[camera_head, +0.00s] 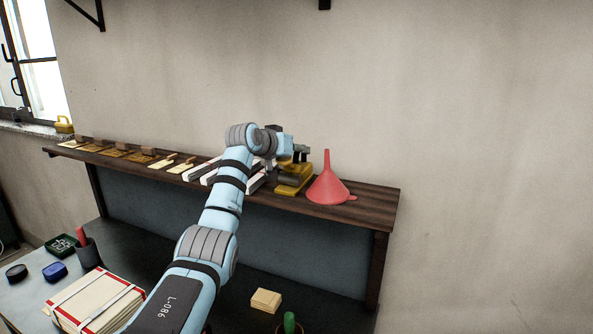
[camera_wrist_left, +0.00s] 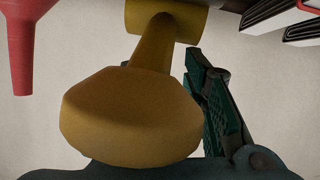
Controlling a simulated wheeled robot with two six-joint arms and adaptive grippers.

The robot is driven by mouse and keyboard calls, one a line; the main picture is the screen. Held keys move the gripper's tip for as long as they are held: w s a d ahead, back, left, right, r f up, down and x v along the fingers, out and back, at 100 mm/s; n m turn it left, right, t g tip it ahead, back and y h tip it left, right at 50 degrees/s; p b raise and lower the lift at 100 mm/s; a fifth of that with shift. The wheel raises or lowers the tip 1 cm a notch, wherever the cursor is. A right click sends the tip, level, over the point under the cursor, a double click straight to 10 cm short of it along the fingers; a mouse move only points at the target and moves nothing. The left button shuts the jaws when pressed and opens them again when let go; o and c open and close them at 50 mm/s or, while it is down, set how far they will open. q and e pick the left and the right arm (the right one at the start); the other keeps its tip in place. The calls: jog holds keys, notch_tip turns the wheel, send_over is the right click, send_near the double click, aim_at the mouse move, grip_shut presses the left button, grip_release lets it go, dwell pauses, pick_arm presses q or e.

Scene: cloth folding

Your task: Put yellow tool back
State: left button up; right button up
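The yellow tool (camera_head: 292,183) stands on the dark wooden shelf, just left of a red funnel. In the left wrist view the tool (camera_wrist_left: 130,118) fills the middle, with a broad rounded end close to the camera and a narrower neck behind it. My left gripper (camera_head: 301,153) is right at the tool's upper part. In the left wrist view one dark green finger shows just right of the tool; the other is hidden behind it. I cannot tell whether the fingers touch or grip it. My right gripper is out of view.
The red funnel (camera_head: 327,184) stands close right of the tool. Books (camera_head: 204,172) and flat pieces (camera_head: 118,153) lie along the shelf (camera_head: 375,202) to the left. Below are a bundle (camera_head: 92,303), a wooden block (camera_head: 266,300) and a pen cup (camera_head: 88,254). The shelf's right end is free.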

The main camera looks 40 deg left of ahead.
pick_arm(q)
jog(key=shift+s, duration=0.15)
jog(key=c, duration=0.4)
grip_shut()
jog(key=shift+f, duration=0.15)
